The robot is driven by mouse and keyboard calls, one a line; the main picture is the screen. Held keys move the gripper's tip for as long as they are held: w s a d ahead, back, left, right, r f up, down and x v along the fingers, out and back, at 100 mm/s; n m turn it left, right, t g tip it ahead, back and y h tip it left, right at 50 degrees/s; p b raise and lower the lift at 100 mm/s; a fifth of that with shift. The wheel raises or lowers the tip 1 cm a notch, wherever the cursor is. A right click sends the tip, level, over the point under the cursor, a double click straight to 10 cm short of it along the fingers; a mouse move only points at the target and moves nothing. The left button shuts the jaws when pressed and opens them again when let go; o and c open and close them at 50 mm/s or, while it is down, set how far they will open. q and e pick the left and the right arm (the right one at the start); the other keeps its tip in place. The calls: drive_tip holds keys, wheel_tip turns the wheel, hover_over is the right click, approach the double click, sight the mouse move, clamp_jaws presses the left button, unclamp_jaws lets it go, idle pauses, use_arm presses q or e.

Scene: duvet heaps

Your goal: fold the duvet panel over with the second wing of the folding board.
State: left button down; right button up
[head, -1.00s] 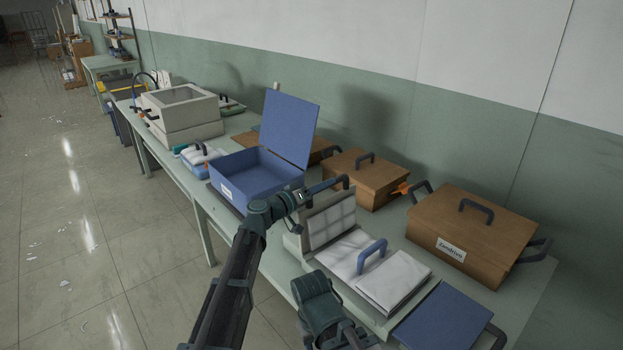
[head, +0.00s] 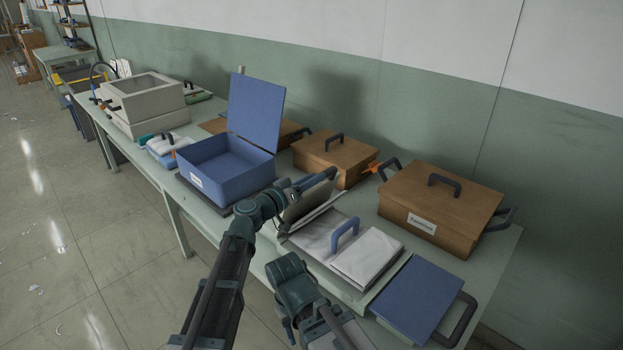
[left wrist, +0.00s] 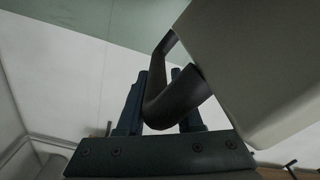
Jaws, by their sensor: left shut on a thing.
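The folding board (head: 358,299) lies on the table with the white duvet panel (head: 368,262) on it. A blue handle (head: 345,232) stands over the middle of the panel. A pale grey wing (head: 306,204) is raised at the panel's far left edge, steeply tilted. My left gripper (head: 331,174) is at this wing's top. In the left wrist view it (left wrist: 165,95) is shut around a dark curved handle (left wrist: 177,103) on the pale wing (left wrist: 255,60). My right gripper is not in view.
An open blue box (head: 225,180) stands left of the board. Wooden boxes (head: 335,160) (head: 437,207) with dark handles stand behind it, close to my left gripper. A pale bin (head: 145,105) is farther left. The floor in front is clear.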

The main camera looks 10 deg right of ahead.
use_arm(q)
drive_tip(key=shift+a+f, duration=0.1)
drive_tip(key=c, duration=1)
unclamp_jaws()
drive_tip(key=o, duration=0.3)
drive_tip(key=shift+w, duration=0.15)
drive_tip(key=v, duration=1.4)
